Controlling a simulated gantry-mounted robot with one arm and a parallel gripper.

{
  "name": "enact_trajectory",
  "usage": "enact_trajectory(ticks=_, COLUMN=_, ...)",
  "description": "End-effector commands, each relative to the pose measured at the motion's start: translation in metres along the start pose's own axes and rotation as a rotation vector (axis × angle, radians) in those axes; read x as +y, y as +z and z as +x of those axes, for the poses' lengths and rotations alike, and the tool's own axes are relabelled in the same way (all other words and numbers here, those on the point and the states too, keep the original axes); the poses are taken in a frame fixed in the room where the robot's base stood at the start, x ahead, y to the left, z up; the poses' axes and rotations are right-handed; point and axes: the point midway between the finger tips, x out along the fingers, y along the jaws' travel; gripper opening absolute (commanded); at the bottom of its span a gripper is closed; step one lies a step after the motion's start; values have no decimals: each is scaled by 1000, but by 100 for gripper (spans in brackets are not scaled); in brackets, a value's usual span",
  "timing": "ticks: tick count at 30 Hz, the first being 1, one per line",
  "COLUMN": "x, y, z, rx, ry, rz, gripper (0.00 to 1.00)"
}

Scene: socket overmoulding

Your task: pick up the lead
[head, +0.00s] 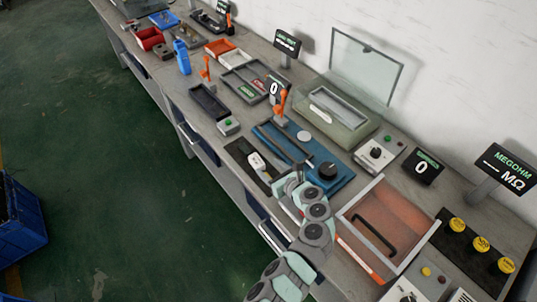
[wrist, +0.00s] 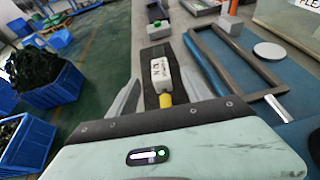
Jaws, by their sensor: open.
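The lead, as far as I can tell, is a white block with dark markings (wrist: 160,72) and a yellow end (wrist: 165,98), lying on a dark narrow mat. In the head view the white piece (head: 257,162) lies on the dark mat (head: 239,151) near the bench's front edge, left of the blue fixture. My gripper (wrist: 160,78) is open, with one finger on each side of the white block in the wrist view and gaps on both sides. In the head view my gripper (head: 281,184) is just right of the piece. I cannot tell its height above the mat.
A blue fixture with a black knob (head: 327,171) stands right of the mat. A clear-lidded box (head: 335,108) is behind it. An orange tray with a black bar (head: 373,235) is at the right. A grey box with a green button (head: 228,125) is beyond the mat.

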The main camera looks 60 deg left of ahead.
Motion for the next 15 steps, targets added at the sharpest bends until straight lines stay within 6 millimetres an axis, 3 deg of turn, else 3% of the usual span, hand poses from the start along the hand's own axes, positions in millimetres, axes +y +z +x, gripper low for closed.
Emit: enact_trajectory(ticks=15, x=-1, y=-2, z=55, rx=2, ry=-1, rz=-1, gripper=58)
